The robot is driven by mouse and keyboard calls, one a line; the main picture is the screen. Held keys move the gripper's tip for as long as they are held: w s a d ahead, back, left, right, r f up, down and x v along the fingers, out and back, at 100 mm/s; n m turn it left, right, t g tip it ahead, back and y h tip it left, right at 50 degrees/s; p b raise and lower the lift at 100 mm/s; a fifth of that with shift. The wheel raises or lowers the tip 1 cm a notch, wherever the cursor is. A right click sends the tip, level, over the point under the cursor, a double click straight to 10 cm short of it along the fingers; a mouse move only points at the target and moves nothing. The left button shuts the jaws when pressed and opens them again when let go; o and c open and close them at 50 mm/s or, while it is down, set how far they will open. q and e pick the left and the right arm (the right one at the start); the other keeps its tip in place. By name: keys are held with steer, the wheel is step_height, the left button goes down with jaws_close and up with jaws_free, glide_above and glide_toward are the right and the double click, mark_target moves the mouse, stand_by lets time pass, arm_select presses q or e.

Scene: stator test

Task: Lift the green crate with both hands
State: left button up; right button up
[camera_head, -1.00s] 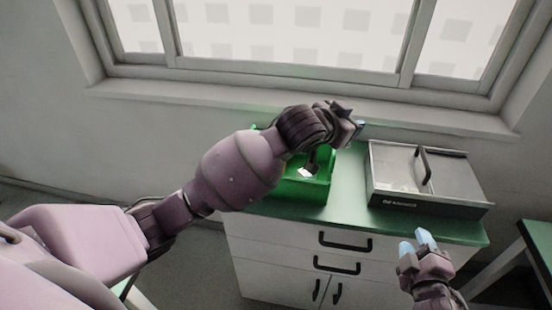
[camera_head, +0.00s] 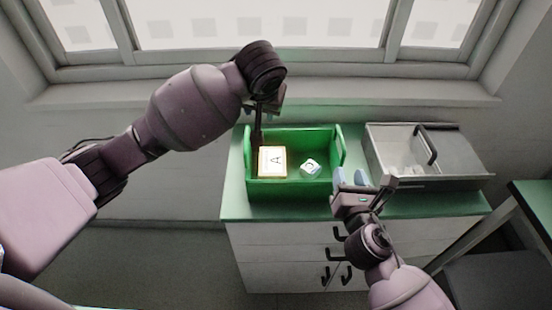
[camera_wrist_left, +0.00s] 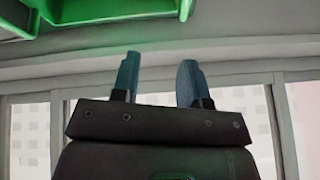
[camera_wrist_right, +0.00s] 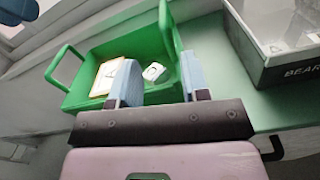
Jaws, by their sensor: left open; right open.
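The green crate (camera_head: 300,188) stands upright on the green counter top in the head view, with a raised handle at each end. It holds a yellow-edged card marked A (camera_head: 272,161) and a white cube (camera_head: 310,168). My right gripper (camera_head: 351,179) is open, beside the crate's right front corner, and its blue fingers overlap the crate in the right wrist view (camera_wrist_right: 158,82). I cannot tell if they touch it. My left gripper is mostly hidden by its own wrist above the crate's left end. Its open fingers (camera_wrist_left: 157,82) show empty in the left wrist view, with the crate (camera_wrist_left: 110,10) beyond.
A grey metal box (camera_head: 463,178) with a black handle stands on the counter right of the crate. The counter (camera_head: 233,200) has white drawers with black handles below. A window and its sill (camera_head: 300,92) are behind. Another table (camera_head: 535,205) is at the right.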

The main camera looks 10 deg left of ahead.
mark_target(247, 132)
arm_select(q)
steer(key=shift+s+a+f+n+g+y, duration=0.2)
steer(key=shift+s+a+n+g+y, duration=0.45)
steer(key=shift+s+a+n, duration=0.35)
arm_select(e)
steer(key=n, duration=0.4)
steer(key=shift+d+r, duration=0.1)
steer(key=shift+d, duration=0.1)
arm_select(q)
steer(key=shift+w+d, duration=0.15)
arm_select(e)
steer(key=shift+w, duration=0.1)
arm_select(q)
steer(key=x, duration=1.1)
steer(key=shift+r, duration=0.1)
arm_select(e)
steer(key=w, duration=0.3)
steer(key=w+a, duration=0.1)
steer(key=w, duration=0.6)
steer(key=shift+w+a, duration=0.3)
steer(key=shift+a, duration=0.05)
arm_select(q)
steer(key=c, duration=0.7)
arm_select(e)
steer(key=c, duration=0.7)
arm_select(q)
jaws_close()
arm_select(e)
jaws_close()
